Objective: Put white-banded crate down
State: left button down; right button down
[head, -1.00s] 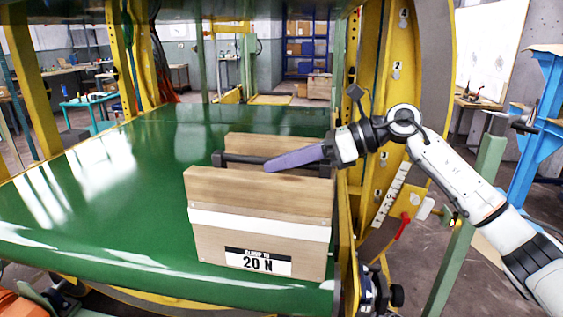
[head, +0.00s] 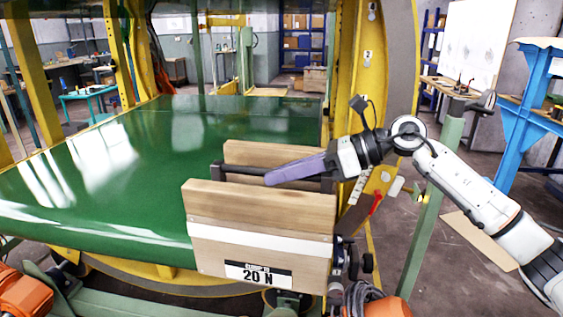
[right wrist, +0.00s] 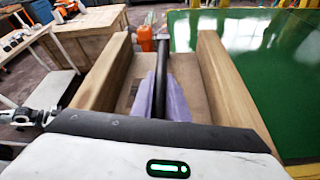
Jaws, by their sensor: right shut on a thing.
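The white-banded crate (head: 258,212) is a pale wooden box with a white stripe and a "20 N" label on its front. It hangs roughly upright at the near end of the green belt, its front bottom edge lower in the picture than the belt's near edge. My right gripper (head: 270,178) is shut on the crate's dark handle bar (head: 243,170). In the right wrist view the purple fingers (right wrist: 162,95) straddle the bar between the two wooden walls (right wrist: 228,85). The crate's underside is hidden. My left gripper is not in view.
The green belt (head: 110,190) is clear to the left and behind. A yellow frame post (head: 345,75) stands just behind the crate's right side. Orange parts (head: 28,292) lie low at the front. A wooden bench (right wrist: 82,42) shows in the right wrist view.

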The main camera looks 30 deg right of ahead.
jog(key=s+a+f, duration=0.3)
jog(key=s+f, duration=0.5)
jog(key=s+a+f, duration=0.4)
jog(key=s+f, duration=0.5)
jog(key=shift+s+f, duration=0.25)
jog(key=shift+f, duration=0.05)
jog(key=shift+r, duration=0.3)
jog(key=shift+d+f, duration=0.1)
